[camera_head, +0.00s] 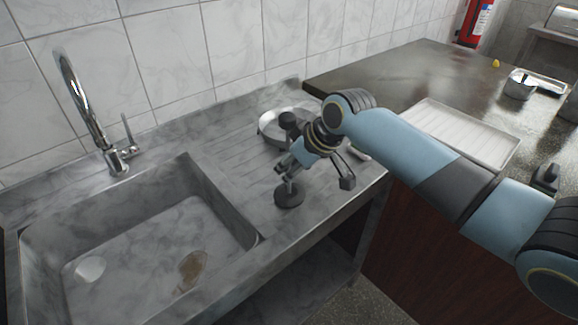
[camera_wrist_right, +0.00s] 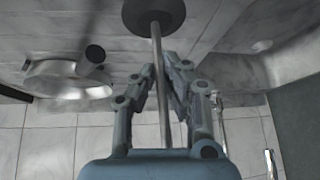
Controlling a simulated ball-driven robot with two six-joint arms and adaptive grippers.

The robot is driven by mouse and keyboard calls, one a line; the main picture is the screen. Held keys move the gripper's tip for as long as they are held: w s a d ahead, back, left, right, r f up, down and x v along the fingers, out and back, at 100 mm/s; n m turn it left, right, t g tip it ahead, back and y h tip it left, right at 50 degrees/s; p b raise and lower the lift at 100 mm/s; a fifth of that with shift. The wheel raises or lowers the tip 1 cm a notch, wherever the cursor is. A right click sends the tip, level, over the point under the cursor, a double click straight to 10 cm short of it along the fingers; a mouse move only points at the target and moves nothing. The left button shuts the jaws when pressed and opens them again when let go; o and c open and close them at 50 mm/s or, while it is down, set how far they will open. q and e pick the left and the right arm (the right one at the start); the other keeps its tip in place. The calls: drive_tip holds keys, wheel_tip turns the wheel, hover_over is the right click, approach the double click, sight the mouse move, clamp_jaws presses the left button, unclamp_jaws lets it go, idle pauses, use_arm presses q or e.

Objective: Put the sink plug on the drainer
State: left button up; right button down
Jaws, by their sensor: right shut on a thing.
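The sink plug (camera_head: 289,195) is a dark round disc with a thin metal rod standing up from it. My right gripper (camera_head: 290,168) is shut on the rod, with the disc below the fingers. The right wrist view also shows the plug (camera_wrist_right: 153,14) and the fingers (camera_wrist_right: 162,75) closed around its rod. The disc is over the front part of the grooved drainer (camera_head: 238,148), right of the sink basin (camera_head: 150,235). I cannot tell whether it touches the surface. My left gripper is not in view.
A round metal pan (camera_head: 268,128) with a dark handle stands on the drainer behind my gripper. A chrome tap (camera_head: 82,105) rises behind the basin. A white ridged tray (camera_head: 470,135) lies on the dark counter (camera_head: 400,75) at right. The drainer's left part is clear.

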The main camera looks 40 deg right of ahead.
sight(287, 120)
drive_tip(key=c, duration=1.9)
unclamp_jaws()
drive_tip(key=shift+f, duration=0.1)
drive_tip(key=o, duration=0.5)
drive_tip(key=shift+c, duration=0.2)
drive_tip(key=v, duration=1.2)
